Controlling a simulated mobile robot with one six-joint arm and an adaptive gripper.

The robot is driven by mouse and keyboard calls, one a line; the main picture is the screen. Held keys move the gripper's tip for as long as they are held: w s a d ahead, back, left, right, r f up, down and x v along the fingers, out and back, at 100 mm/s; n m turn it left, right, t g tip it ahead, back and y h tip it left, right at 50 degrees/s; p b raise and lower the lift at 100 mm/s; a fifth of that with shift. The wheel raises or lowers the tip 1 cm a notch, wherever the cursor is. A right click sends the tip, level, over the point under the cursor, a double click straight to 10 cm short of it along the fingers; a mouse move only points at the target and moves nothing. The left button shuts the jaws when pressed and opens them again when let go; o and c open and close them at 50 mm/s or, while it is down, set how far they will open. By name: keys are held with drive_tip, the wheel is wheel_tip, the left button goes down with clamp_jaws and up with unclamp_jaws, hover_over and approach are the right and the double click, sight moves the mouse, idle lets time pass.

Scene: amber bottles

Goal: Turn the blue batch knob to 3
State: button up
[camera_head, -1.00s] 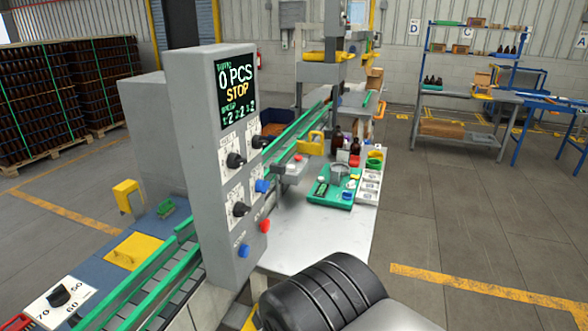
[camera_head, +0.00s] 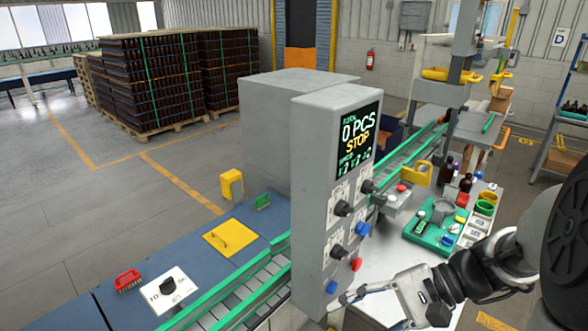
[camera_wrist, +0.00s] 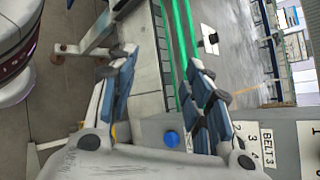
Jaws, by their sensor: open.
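The blue batch knob (camera_head: 362,229) appears to be the blue one on the right side of the grey control panel (camera_head: 306,200); its label and setting are too small to read. A second blue control (camera_head: 331,287) sits lower on the panel. My gripper (camera_head: 352,296) is low in front of the panel's bottom, pointing left, near this lower control and apart from the batch knob. In the wrist view my gripper (camera_wrist: 165,78) has its fingers spread with nothing between the tips. A round blue control (camera_wrist: 171,139) shows between the finger bases; I cannot tell which one it is.
Black knobs (camera_head: 342,208) and a red button (camera_head: 355,264) share the panel. The screen (camera_head: 358,140) reads 0 PCS, STOP. A conveyor (camera_head: 262,290) runs beside the panel. A green tray (camera_head: 432,238) with small items lies on the table to the right.

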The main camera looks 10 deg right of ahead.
drive_tip(key=w+d+r+m+t+y+p, duration=0.25)
drive_tip(key=w+d+m+t, duration=0.2)
drive_tip(key=d, duration=0.45)
drive_tip(key=m+t+h+p, duration=0.3)
drive_tip(key=m+t, duration=0.2)
drive_tip(key=t, duration=0.3)
approach(363, 229)
drive_tip(key=x, duration=0.8)
drive_tip(key=shift+w+d+f+b, duration=0.2)
drive_tip(key=shift+d+f+b, duration=0.05)
drive_tip(key=shift+f+b, duration=0.1)
drive_tip(key=shift+c, duration=0.5)
drive_tip(key=c, duration=1)
